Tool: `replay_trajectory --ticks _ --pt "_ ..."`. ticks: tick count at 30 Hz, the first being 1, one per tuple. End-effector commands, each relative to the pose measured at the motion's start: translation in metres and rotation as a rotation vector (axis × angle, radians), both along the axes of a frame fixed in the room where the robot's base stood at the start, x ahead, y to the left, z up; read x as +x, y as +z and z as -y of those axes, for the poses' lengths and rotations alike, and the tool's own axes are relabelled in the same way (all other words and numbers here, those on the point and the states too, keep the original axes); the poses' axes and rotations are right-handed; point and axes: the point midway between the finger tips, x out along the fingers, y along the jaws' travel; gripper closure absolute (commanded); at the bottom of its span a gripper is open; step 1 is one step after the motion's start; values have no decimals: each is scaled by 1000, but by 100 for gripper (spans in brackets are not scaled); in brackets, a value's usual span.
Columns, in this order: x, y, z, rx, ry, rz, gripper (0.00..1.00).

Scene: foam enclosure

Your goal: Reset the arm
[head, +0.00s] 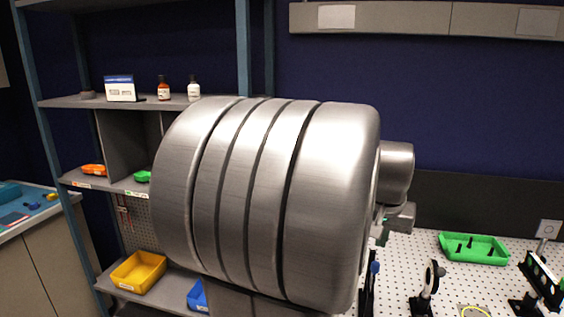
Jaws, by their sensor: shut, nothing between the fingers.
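My own arm fills the middle of the head view, with a large ribbed metal link close to the camera. Smaller grey arm parts show past its right edge, above the white perforated table (410,250). My gripper's fingers cannot be made out; they are hidden behind the arm or out of frame.
Shelving at left holds small bottles (163,88), a white-and-blue box (121,89), a yellow bin (139,271) and a partly hidden blue bin (197,297). A green tray (474,248) and black-mounted parts (428,287) stand on the table at right. A grey cabinet (425,18) hangs above.

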Motion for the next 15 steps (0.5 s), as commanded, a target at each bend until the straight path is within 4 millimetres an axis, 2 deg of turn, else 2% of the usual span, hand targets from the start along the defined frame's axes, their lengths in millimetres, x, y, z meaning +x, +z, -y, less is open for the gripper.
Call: replay_trajectory --ticks 6,15 --pt "9 -35 5 2 0 -5 100" --pt "15 -52 7 1 0 -2 100"
